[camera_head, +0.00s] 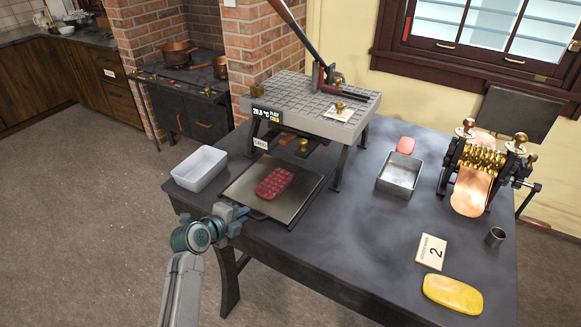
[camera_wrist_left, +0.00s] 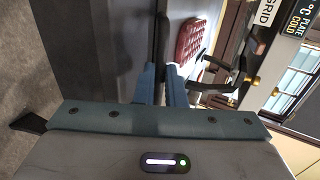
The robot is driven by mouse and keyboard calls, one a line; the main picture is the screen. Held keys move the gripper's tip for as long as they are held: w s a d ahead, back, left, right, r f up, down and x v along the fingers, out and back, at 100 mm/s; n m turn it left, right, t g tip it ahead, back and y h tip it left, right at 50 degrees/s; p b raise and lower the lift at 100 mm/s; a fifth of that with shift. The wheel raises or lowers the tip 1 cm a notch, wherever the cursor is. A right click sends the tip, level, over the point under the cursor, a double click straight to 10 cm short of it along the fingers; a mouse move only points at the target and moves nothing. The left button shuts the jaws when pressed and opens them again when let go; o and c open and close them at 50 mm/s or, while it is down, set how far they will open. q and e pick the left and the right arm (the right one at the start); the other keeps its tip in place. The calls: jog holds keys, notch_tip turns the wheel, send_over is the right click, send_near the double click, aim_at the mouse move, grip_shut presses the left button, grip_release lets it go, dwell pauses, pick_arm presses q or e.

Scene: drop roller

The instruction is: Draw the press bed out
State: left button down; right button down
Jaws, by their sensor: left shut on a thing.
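The press bed (camera_head: 240,183) is a flat dark metal tray lying on the table in front of the press (camera_head: 312,105). A dark red slab (camera_head: 274,182) with a grid of raised squares lies on it; the slab also shows in the left wrist view (camera_wrist_left: 193,40). My left gripper (camera_head: 241,212) is at the bed's front left edge, shut on the bed's handle, which is mostly hidden by the jaws. In the left wrist view the two blue fingers (camera_wrist_left: 160,82) close on a dark bar. My right gripper is in neither view.
A white tub (camera_head: 199,168) stands left of the bed. The table's front middle is clear.

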pick_arm(q)
jog(key=shift+f, duration=0.1)
jog(key=c, duration=1.4)
grip_release()
